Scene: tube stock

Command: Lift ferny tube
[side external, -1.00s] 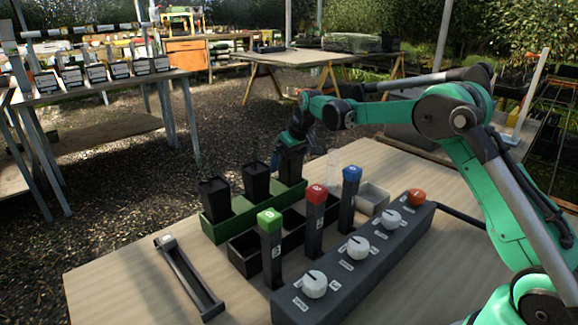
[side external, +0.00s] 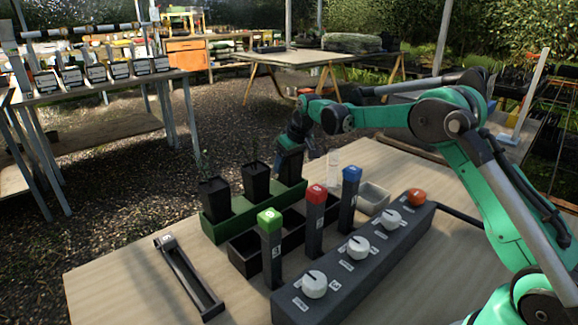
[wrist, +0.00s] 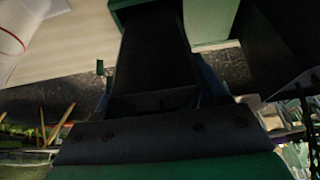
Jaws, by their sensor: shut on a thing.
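Three black tapered plant tubes stand in a row at the green rack (side external: 222,230) in the side view. The left tube (side external: 215,200) carries a thin leafy sprig, and the middle tube (side external: 256,181) a thin stem. My gripper (side external: 292,147) is at the right tube (side external: 291,168), shut on its upper part. My arm hides any plant there, so I cannot tell whether this one is ferny. In the wrist view the held tube (wrist: 155,45) runs upright between the jaws, with a neighbouring tube (wrist: 285,45) at the right. I cannot tell whether the held tube's foot is clear of the rack.
A black trough (side external: 245,262) lies in front of the rack. Posts with green (side external: 269,222), red (side external: 316,196) and blue (side external: 351,176) caps stand near a dark dial box (side external: 340,268). A clear cylinder (side external: 333,165) and grey tray (side external: 373,198) stand right of my gripper.

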